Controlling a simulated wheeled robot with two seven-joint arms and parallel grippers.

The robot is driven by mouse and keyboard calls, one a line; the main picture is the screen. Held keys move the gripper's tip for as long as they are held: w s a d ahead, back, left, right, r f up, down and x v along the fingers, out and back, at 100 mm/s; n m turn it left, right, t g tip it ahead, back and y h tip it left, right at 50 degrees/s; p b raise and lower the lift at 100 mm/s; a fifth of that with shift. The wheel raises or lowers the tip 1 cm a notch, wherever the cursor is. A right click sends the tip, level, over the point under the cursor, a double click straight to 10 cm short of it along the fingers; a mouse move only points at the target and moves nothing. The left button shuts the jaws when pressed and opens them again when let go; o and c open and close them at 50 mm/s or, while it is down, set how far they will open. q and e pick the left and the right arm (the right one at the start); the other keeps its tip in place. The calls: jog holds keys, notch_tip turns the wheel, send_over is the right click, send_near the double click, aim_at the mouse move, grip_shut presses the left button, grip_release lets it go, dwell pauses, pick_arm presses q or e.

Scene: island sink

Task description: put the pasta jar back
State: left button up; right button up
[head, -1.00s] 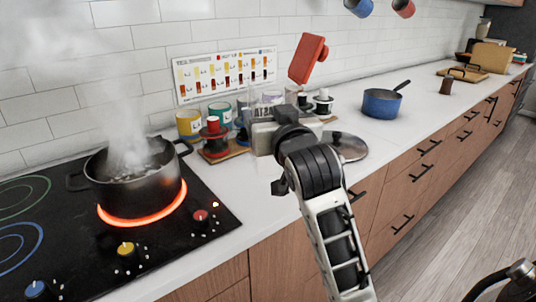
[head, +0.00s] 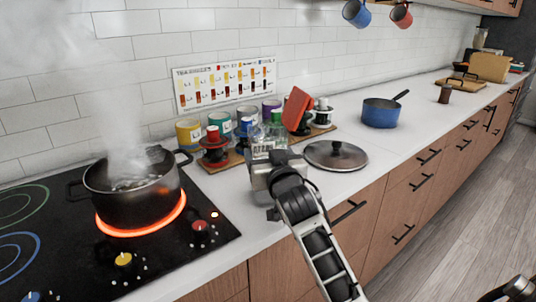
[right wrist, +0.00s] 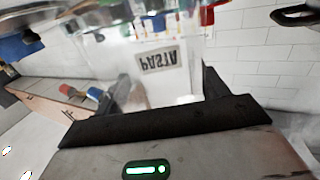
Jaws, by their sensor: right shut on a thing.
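The pasta jar is clear; its glass shows in the head view (head: 262,149), mostly merging with the jars behind. My right gripper (head: 268,160) is shut on the jar, beside the row of jars on the counter. Whether the jar touches the counter or wooden tray is hidden. My left gripper is not in view.
Yellow (head: 189,132) and teal (head: 220,124) canisters stand by the wall. A red-and-black item (head: 214,147) is on the wooden tray (head: 224,164). A pan lid (head: 336,155) lies to the right. A steaming pot (head: 134,187) sits on the glowing hob.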

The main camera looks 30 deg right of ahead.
jog(key=o, duration=1.4)
jog(key=shift+f, duration=0.1)
jog(key=v, duration=0.6)
jog(key=b+v, duration=0.1)
jog(key=v, duration=0.5)
jog(key=shift+r, duration=0.25)
